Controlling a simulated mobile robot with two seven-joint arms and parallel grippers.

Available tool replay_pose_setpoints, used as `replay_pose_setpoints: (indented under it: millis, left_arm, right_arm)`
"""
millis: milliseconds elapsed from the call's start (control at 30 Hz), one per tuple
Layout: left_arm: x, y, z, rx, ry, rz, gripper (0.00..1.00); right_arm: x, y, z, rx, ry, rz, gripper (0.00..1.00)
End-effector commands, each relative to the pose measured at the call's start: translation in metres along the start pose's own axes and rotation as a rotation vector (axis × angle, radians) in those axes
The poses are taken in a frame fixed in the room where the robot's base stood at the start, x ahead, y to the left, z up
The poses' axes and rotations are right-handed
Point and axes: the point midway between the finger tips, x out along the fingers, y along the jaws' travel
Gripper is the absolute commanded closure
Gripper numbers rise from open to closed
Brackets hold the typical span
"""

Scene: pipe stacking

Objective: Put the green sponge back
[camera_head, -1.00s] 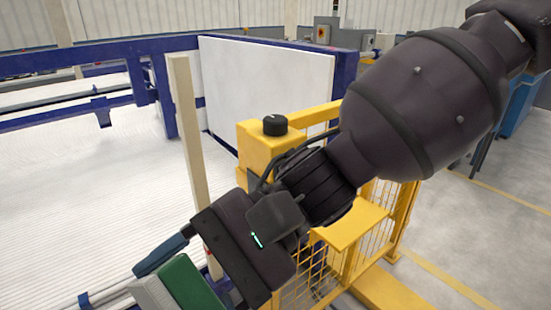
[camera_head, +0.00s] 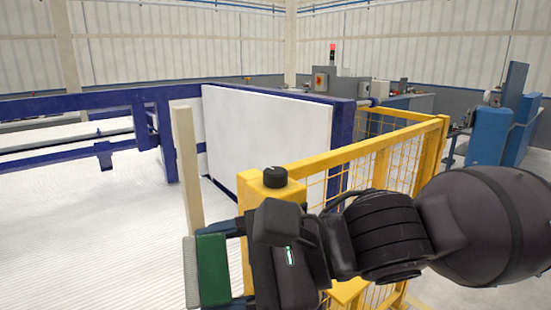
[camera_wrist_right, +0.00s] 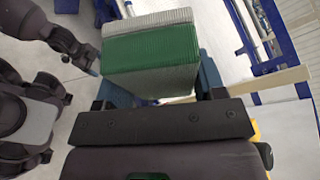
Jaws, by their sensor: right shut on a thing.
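The green sponge (camera_head: 213,268) is a block with a green middle and pale grey layers. It is in my right gripper (camera_head: 232,262), at the bottom of the head view, left of the yellow post. In the right wrist view the sponge (camera_wrist_right: 150,48) sits between the blue fingers of my right gripper (camera_wrist_right: 160,84), which is shut on it. Nothing is seen under the sponge. My left gripper does not show in the head view. A dark arm of mine is at the left of the wrist view, its gripper (camera_wrist_right: 88,64) too small to read.
A yellow mesh fence (camera_head: 385,160) with a black-knobbed post (camera_head: 262,190) stands close by my right arm. A beige upright (camera_head: 188,170) stands just behind the sponge. A white panel (camera_head: 265,140) on a blue frame is beyond. The ribbed white surface (camera_head: 80,230) at left is clear.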

Motion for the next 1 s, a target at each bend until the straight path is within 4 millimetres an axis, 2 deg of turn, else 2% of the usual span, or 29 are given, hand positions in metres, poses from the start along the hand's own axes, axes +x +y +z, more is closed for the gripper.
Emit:
replay_pose_setpoints:
  millis: [267, 433, 700, 1000]
  left_arm:
    - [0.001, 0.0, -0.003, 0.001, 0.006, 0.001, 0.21]
    - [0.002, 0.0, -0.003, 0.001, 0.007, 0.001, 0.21]
    - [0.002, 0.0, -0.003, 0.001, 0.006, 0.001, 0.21]
    - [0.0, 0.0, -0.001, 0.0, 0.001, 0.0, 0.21]
  right_arm:
    - [-0.017, -0.018, -0.022, 0.063, 0.146, -0.142, 0.56]
    - [-0.034, -0.031, -0.043, 0.109, 0.26, -0.248, 0.56]
    - [-0.073, -0.046, -0.091, 0.187, 0.459, -0.43, 0.56]
    - [-0.13, -0.043, -0.156, 0.26, 0.652, -0.603, 0.56]
